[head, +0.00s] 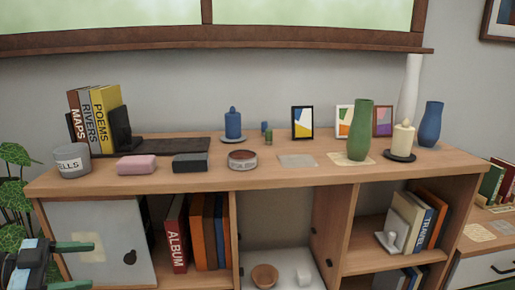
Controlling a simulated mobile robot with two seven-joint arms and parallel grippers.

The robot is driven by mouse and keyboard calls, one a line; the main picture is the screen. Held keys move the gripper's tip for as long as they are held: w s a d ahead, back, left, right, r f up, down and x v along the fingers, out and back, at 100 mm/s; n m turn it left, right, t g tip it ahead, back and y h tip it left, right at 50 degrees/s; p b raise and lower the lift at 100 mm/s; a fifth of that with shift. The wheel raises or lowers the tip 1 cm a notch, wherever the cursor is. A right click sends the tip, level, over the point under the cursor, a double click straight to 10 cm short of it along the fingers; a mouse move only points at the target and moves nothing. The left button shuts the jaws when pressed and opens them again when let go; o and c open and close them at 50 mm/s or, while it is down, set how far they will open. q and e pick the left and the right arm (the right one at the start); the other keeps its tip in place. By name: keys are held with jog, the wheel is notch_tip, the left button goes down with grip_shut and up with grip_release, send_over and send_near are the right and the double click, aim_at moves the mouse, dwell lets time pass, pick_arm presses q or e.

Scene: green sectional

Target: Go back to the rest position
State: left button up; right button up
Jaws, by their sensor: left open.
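My left gripper (92,265) is at the bottom left corner of the head view. Its two dark green fingers point right and are spread apart, with nothing between them. It is in front of the white door (105,240) at the left of the wooden sideboard (220,182), below its top. Part of the gripper is cut off by the picture's edge. My right gripper is not in view.
The sideboard top carries a glass jar (73,161), upright books (105,118), a pink box (137,165), a green vase (360,130) and candles. Its open shelves hold books and a bowl (264,276). A leafy plant (15,185) stands at the left, near my left gripper.

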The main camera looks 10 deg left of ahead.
pick_arm(q)
jog(key=s+d+f+n+t+y+p, duration=0.15)
jog(key=s+f+n+y, duration=0.25)
jog(key=s+f, duration=0.55)
jog(key=s+d+f+n+t+y, duration=0.1)
jog(key=s+f+n+t+y, duration=0.3)
jog(key=f, duration=1.1)
jog(key=s+d+f+n+g+y, duration=0.1)
jog(key=s+d+f, duration=0.3)
jog(key=d, duration=0.5)
jog(key=s+d+f+n+g+p, duration=0.1)
jog(key=s+d+f+g, duration=0.3)
jog(key=s+d, duration=0.5)
jog(key=shift+s+d+f+n+g+y, duration=0.25)
jog(key=shift+d+f+n+g+y, duration=0.15)
jog(key=shift+f+n, duration=0.35)
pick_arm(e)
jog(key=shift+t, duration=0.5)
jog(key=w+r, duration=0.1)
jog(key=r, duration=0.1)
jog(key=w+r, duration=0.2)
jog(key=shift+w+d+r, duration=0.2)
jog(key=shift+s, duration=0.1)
